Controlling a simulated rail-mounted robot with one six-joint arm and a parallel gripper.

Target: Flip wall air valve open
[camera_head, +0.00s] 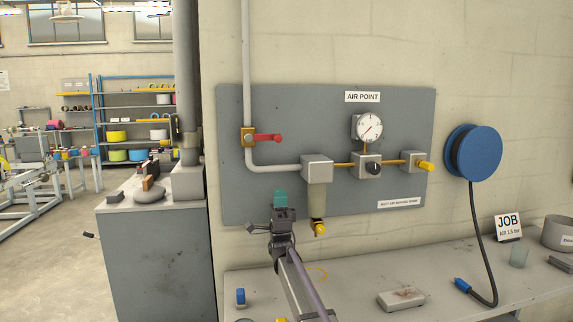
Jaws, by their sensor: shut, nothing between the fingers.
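The wall air valve has a brass body (248,138) on the vertical grey pipe, at the left of the grey AIR POINT panel. Its red lever handle (266,138) points right, crosswise to the pipe. My gripper (280,194) is below the red handle and slightly to its right, in front of the panel, apart from the handle. Its teal fingertips are shut with nothing between them. The pressure gauge (369,127) has a white dial; its reading is too small to tell.
The filter unit (317,167) with its hanging bowl is close right of my gripper. A regulator (367,166) and yellow outlet (425,165) continue right. A blue hose reel (473,153) hangs on the wall. The bench (350,280) below holds a JOB card (508,227).

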